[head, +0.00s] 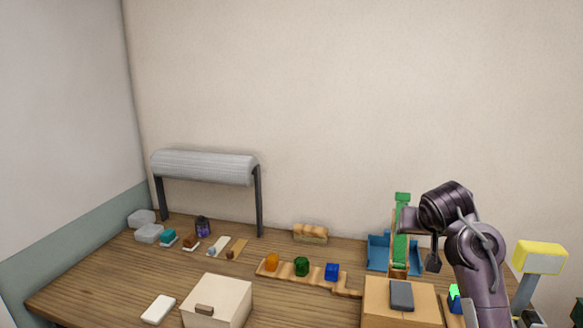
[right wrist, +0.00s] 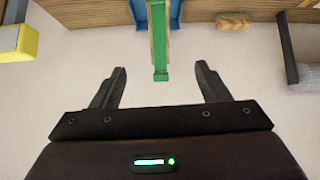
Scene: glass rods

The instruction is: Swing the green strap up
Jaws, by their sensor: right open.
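The green strap (head: 401,240) rises upright from a blue tray (head: 378,253) at the right rear of the table, with a small block-like end at its top. It also shows in the right wrist view (right wrist: 158,40), its end (right wrist: 161,75) pointing toward my gripper. My right gripper (right wrist: 158,80) is open and empty; the strap's end lies between the two finger lines in that view, touching neither finger. In the head view my right arm hides part of the tray, and the fingers are hard to make out. My left gripper is not in view.
A cardboard-coloured box (head: 375,300) with a dark grey slab (head: 401,294) stands in front of the tray. A yellow-headed post (head: 540,257) stands at the right. A wooden rail with coloured pieces (head: 302,266) and a grey roller stand (head: 205,167) are to the left.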

